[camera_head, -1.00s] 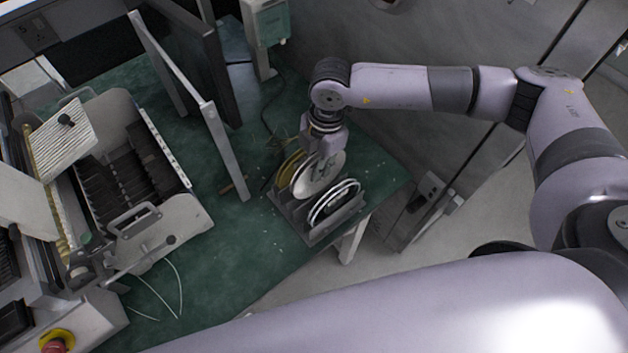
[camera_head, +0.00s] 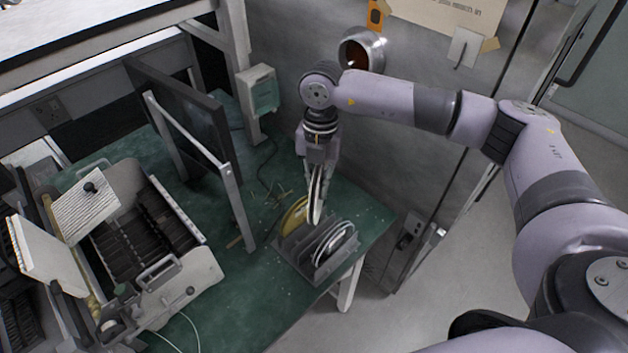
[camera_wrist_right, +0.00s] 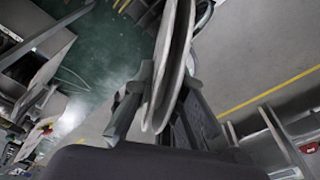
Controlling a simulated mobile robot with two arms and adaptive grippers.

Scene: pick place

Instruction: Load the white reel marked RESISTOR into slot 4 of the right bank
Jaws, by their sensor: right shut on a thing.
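My right gripper (camera_head: 316,170) is shut on a white reel (camera_head: 316,200) and holds it on edge above the reel rack (camera_head: 303,264). In the right wrist view the reel (camera_wrist_right: 173,62) stands edge-on between the two fingers of the gripper (camera_wrist_right: 160,97). Its marking cannot be read. A slotted feeder bank (camera_head: 133,240) of dark slots is in the machine at the left of the head view, apart from the reel. No slot numbers are legible. My left gripper is not in view.
The rack holds a yellow reel (camera_head: 292,216) and a white-rimmed reel (camera_head: 337,240). A dark panel (camera_head: 180,115) on a grey frame stands between the machine and rack. A grey-green box (camera_head: 258,90) is behind.

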